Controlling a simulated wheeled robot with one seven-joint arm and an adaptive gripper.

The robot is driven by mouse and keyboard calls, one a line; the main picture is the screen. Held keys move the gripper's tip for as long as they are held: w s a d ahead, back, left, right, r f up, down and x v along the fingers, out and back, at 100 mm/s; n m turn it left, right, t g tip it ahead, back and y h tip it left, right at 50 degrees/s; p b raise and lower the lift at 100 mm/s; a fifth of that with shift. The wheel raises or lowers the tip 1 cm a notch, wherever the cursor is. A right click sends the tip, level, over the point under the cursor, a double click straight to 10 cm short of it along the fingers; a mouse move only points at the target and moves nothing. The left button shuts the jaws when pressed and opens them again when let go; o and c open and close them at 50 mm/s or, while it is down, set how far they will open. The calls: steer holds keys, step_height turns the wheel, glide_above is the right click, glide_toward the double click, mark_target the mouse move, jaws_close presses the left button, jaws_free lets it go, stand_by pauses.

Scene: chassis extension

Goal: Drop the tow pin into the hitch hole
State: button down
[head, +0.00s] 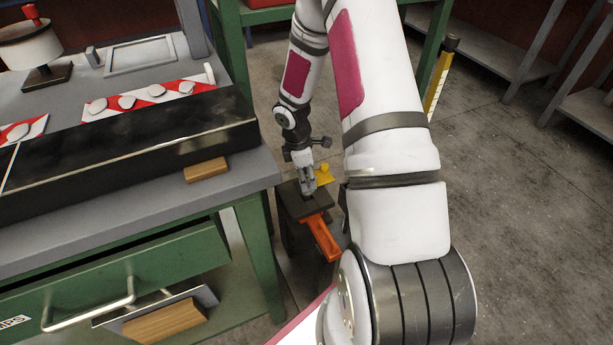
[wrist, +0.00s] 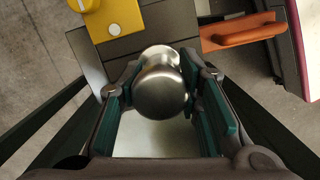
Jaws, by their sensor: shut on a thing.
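The tow pin (wrist: 160,85) shows in the wrist view as a shiny silver rounded head between the teal finger pads. My gripper (wrist: 165,110) is shut on it, with the head facing the camera. The pin's shaft and tip are hidden below the head. In the head view my gripper (head: 308,188) points down, right over a dark block (head: 298,206) beside the workbench. The hitch hole cannot be made out; the gripper and pin head cover that area. I cannot tell whether the pin's tip touches the block.
An orange bar (head: 322,238) sticks out from the block toward the front. A yellow part (head: 324,175) stands beside my gripper; it also shows in the wrist view (wrist: 84,5). The green workbench (head: 262,172) stands close on the left.

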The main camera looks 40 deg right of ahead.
steer(key=shift+f+b, duration=1.1)
steer(key=shift+f, duration=0.45)
steer(key=c, duration=1.1)
jaws_free()
steer(key=shift+o, duration=0.2)
steer(key=r, duration=0.4)
steer(key=a+r, duration=0.1)
steer(key=r, duration=0.3)
steer(key=w+r, duration=0.1)
steer(key=r, duration=0.3)
steer(key=shift+a, duration=0.25)
steer(key=shift+f, duration=0.1)
